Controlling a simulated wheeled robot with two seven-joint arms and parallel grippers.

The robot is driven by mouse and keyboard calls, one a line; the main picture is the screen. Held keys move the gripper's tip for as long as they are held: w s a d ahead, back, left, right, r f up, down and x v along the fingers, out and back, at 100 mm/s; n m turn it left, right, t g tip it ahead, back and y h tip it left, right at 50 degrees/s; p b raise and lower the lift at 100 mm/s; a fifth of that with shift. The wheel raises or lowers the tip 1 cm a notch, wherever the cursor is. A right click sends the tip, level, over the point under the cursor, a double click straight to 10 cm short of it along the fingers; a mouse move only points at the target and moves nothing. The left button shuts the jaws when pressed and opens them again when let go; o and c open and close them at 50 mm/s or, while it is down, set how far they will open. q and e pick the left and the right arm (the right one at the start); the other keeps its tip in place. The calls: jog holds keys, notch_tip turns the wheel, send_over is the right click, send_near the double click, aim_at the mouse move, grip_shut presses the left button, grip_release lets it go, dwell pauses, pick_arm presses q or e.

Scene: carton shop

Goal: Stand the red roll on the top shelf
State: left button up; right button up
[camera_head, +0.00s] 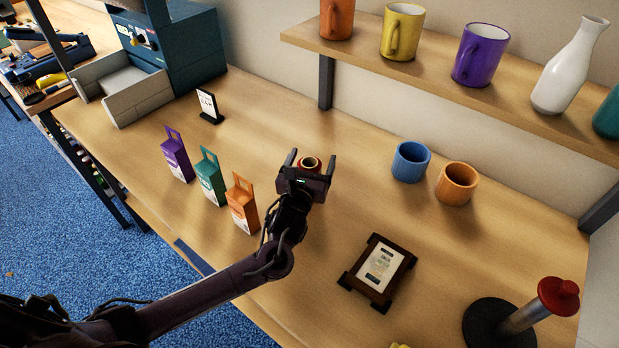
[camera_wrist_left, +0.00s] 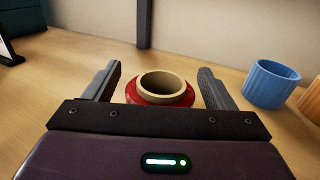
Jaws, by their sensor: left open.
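The red roll (camera_head: 309,164) stands upright on the table, mostly hidden behind my left gripper in the head view. In the left wrist view the red roll (camera_wrist_left: 160,91) shows its tan core ring and red outer wrap. My left gripper (camera_head: 312,160) is open, with one finger on each side of the roll; its fingers (camera_wrist_left: 158,85) also show in the wrist view, with gaps between them and the roll. The top shelf (camera_head: 430,77) runs along the wall at the upper right. My right gripper is not seen.
Orange (camera_head: 337,18), yellow (camera_head: 402,32) and purple (camera_head: 480,55) mugs and a white bottle (camera_head: 568,68) stand on the shelf. Blue (camera_head: 411,162) and orange (camera_head: 456,184) cups stand right of the roll, small cartons (camera_head: 210,178) left. A framed card (camera_head: 379,272) lies nearer.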

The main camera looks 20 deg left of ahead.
pick_arm(q)
jog(key=shift+c, duration=0.2)
jog(key=c, duration=1.2)
